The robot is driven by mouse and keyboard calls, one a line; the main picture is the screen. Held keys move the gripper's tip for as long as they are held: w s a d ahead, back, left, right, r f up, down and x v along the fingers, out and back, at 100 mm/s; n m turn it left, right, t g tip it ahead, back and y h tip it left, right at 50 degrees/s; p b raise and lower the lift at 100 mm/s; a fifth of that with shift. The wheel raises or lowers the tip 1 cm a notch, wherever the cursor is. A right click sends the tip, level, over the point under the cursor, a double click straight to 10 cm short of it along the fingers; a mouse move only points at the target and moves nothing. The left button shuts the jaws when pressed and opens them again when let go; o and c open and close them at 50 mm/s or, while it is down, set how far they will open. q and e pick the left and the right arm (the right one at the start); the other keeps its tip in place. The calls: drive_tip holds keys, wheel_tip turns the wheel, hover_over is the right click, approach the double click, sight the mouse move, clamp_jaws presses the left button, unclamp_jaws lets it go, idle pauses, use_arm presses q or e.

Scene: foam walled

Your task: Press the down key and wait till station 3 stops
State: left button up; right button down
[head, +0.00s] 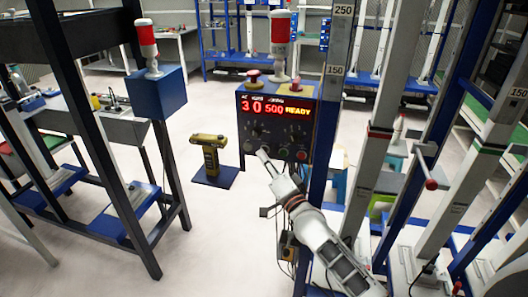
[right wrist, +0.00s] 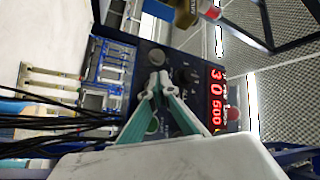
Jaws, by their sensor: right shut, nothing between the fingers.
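The dark blue control box (head: 275,125) stands in the middle of the head view, with a red display (head: 277,107) that reads 3, 0, 500 and READY. In the right wrist view the display (right wrist: 217,100) appears turned sideways. I cannot tell which is the down key. My right gripper (head: 263,153) is at the lower left of the panel; in the right wrist view its fingertips (right wrist: 159,80) are shut and empty, near the grey button. Contact is unclear. My left gripper is not in view.
A red and white lamp (head: 280,42) and red-topped buttons sit on the box. A yellow device (head: 208,150) on a blue base stands on the floor to the left. Steel columns (head: 372,150) rise close on the right. A dark frame (head: 95,150) stands left; pale floor lies between.

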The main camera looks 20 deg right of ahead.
drive_tip(key=shift+w+d+r, duration=0.3)
drive_tip(key=shift+w+d, duration=0.1)
drive_tip(key=shift+d, duration=0.05)
idle(0.9)
drive_tip(key=shift+s+a, duration=0.1)
drive_tip(key=shift+s+f+p, duration=0.15)
drive_tip(key=shift+s+p, duration=0.15)
drive_tip(key=shift+p, duration=0.05)
drive_tip(key=shift+s+f, duration=0.15)
drive_tip(key=shift+s, duration=0.15)
drive_tip(key=shift+a, duration=0.1)
drive_tip(key=shift+f, duration=0.1)
drive_tip(key=shift+s+a+p, duration=0.65)
drive_tip(key=shift+s+a, duration=0.15)
drive_tip(key=shift+s, duration=0.3)
drive_tip(key=shift+s+a+p, duration=0.65)
drive_tip(key=shift+s+a, duration=0.15)
drive_tip(key=shift+s, duration=0.3)
